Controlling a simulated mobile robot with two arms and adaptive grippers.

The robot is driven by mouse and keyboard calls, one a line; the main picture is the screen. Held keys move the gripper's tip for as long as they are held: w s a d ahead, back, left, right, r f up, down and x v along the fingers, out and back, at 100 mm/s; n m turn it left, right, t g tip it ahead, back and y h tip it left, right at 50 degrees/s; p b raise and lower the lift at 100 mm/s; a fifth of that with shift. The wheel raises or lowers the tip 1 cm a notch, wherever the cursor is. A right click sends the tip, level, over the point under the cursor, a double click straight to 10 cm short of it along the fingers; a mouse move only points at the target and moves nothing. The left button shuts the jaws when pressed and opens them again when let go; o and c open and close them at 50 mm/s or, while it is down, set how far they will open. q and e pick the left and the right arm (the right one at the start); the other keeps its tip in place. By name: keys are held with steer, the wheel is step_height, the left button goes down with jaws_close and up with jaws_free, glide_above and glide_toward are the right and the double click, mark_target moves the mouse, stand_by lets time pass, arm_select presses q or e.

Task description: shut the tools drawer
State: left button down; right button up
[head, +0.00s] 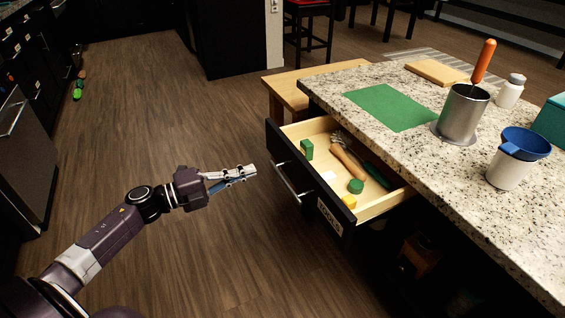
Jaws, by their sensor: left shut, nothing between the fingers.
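The tools drawer (283,150) stands pulled out from under the granite counter, with a dark front, a metal bar handle (286,182) and a label (329,215) reading TOOLS. Inside lie a wooden-handled tool (347,163), green pieces (306,149), a yellow block (349,202) and a long dark green item (376,174). My left gripper (250,171) is shut and empty. In the picture its fingertips are just left of the drawer front, near the handle; I cannot tell whether they touch. My right gripper is not in view.
A wooden bench (290,92) stands behind the drawer.

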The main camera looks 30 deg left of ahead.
mark_target(292, 157)
arm_select(q)
steer(key=x, duration=0.9)
steer(key=shift+w+d+b, duration=0.15)
steer(key=shift+w+b, duration=0.05)
steer(key=shift+b, duration=0.15)
steer(key=shift+w+d, duration=0.3)
steer(key=shift+w, duration=0.15)
steer(key=shift+f, duration=0.1)
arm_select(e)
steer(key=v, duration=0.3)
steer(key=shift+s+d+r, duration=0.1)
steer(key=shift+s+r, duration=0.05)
arm_select(q)
steer(key=shift+w+d, duration=0.1)
